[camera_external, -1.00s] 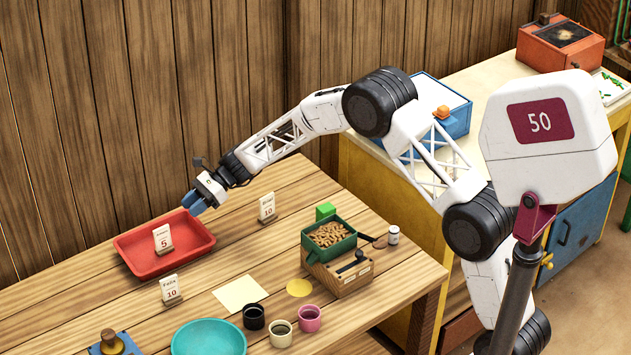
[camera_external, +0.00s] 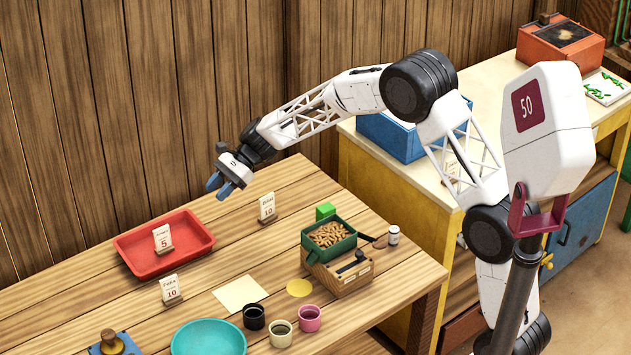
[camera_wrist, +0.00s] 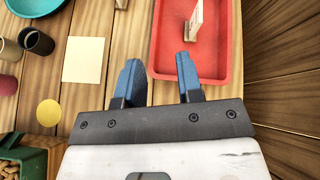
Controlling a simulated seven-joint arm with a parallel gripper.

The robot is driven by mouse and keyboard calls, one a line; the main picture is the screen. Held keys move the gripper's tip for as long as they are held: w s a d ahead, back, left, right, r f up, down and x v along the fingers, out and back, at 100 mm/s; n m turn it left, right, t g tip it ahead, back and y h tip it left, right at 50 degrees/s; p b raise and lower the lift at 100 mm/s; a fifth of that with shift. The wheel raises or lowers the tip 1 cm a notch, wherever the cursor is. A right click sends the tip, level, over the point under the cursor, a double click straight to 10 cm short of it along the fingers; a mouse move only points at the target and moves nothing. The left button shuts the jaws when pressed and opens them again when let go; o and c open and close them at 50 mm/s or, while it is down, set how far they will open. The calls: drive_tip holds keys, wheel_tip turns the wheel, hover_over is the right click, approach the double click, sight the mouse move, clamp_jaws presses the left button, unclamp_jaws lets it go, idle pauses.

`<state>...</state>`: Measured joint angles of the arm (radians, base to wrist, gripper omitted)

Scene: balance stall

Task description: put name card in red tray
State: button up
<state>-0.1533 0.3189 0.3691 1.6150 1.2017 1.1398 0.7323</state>
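A white name card marked 5 (camera_external: 162,238) stands upright on its small wooden base inside the red tray (camera_external: 207,244). In the wrist view the card (camera_wrist: 196,18) stands in the tray (camera_wrist: 218,55). A second card marked 10 (camera_external: 267,206) stands on the table right of the tray. A third card marked 10 (camera_external: 171,288) stands in front of the tray. My gripper (camera_external: 219,188) is in the air above the table, between the tray and the second card. In the wrist view its blue fingers (camera_wrist: 158,62) are apart with nothing between them.
A yellowish paper sheet (camera_external: 240,293), a yellow disc (camera_external: 299,287), several cups (camera_external: 281,333) and a teal bowl (camera_external: 208,340) lie toward the front. A green bin of brown pieces (camera_external: 331,239) sits on a wooden box. A plank wall stands behind the table.

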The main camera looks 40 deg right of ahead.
drive_tip(key=s+d+r+n+h, duration=0.25)
drive_tip(key=s+d+r, duration=0.25)
drive_tip(key=s, duration=0.3)
drive_tip(key=s+d+r+n+h, duration=0.1)
drive_tip(key=s+d+r+n, duration=0.3)
drive_tip(key=s, duration=0.5)
drive_tip(key=s+d+r+n+h, duration=0.1)
drive_tip(key=s+d+r+h, duration=0.1)
drive_tip(key=s+d+r, duration=0.5)
drive_tip(key=s+d+n+t+h, duration=0.1)
drive_tip(key=s+d, duration=0.3)
drive_tip(key=s, duration=0.6)
drive_tip(key=s+d+f+n+t+h, duration=0.1)
drive_tip(key=s+d+n+h, duration=0.2)
drive_tip(key=s, duration=0.7)
drive_tip(key=s+d+f+n+t+h, duration=0.1)
drive_tip(key=s+d, duration=0.4)
drive_tip(key=s, duration=0.5)
drive_tip(key=shift+s+d+n+h, duration=0.2)
drive_tip(key=shift+n+h, duration=0.45)
drive_tip(key=shift+n, duration=0.5)
